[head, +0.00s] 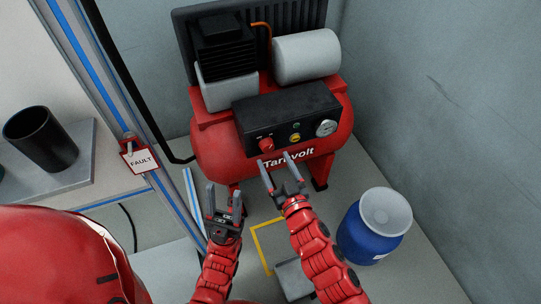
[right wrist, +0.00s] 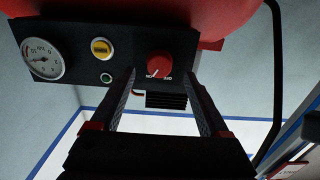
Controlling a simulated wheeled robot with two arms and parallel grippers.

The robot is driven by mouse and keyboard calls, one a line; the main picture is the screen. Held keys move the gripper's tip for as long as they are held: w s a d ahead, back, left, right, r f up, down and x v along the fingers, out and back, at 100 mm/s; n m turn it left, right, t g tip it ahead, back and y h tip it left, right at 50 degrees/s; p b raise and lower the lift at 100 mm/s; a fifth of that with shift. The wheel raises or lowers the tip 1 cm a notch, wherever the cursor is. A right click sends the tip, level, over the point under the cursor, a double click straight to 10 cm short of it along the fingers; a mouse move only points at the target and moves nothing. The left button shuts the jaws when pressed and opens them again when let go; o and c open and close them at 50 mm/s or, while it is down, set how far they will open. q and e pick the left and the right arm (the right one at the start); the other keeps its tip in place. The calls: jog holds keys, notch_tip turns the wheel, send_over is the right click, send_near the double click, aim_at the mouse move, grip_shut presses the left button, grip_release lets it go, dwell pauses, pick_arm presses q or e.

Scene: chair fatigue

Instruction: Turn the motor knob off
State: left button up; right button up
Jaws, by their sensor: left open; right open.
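The red motor knob (head: 266,145) is on the black control panel (head: 290,113) of the red compressor. In the right wrist view the knob (right wrist: 159,64) shows a white mark towards the ON label, with OFF beside it; the lettering is upside down. My right gripper (head: 276,165) is open in front of and below the panel. In its wrist view the fingertips (right wrist: 160,76) lie either side of the knob's picture position; they look apart from it, though exact depth is unclear. My left gripper (head: 223,193) is open and empty, lower left of the compressor.
A pressure gauge (head: 326,127), yellow switch (head: 295,138) and green button (head: 296,126) share the panel. A blue drum (head: 374,231) stands right. A FAULT tag (head: 140,159) hangs left, near a black cup (head: 41,138) on a grey tray. Walls close in behind and right.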

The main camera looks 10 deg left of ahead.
aim_at(269, 150)
jog(key=shift+b+x, duration=0.3)
jog(key=shift+x, duration=1.7)
grip_shut()
